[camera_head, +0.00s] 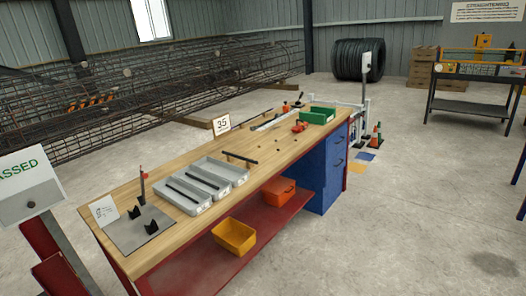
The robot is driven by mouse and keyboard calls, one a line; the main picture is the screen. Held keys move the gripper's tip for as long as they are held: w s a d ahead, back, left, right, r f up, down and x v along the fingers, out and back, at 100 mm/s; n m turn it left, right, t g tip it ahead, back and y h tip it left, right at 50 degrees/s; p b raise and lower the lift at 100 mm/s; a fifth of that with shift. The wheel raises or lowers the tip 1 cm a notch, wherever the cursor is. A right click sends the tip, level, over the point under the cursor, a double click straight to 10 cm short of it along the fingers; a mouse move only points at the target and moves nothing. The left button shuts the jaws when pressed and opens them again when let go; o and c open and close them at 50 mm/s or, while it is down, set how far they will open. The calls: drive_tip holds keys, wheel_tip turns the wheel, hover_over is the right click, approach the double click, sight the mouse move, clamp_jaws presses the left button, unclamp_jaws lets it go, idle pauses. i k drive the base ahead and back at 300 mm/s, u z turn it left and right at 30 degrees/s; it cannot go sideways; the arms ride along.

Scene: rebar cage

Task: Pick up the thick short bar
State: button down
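Several dark bars lie on or near the wooden workbench top (170,235). One dark bar (183,194) lies in the nearest grey tray (192,208), and another dark bar (202,181) lies in the middle tray. The third tray (232,176) stands beside them; I cannot make out its contents clearly. At this distance I cannot tell which bar is the thick short one. My gripper is not in view.
A grey plate (128,236) with black V-shaped supports lies at the bench's near end. A green bin (318,116) and red clamp (299,127) stand at its far end. A yellow bin (234,236) sits on the lower shelf. A rebar cage (170,85) lies behind.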

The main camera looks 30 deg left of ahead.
sight(237, 156)
drive_tip(key=u, duration=0.25)
drive_tip(key=i, duration=1.15)
drive_tip(key=u, duration=0.75)
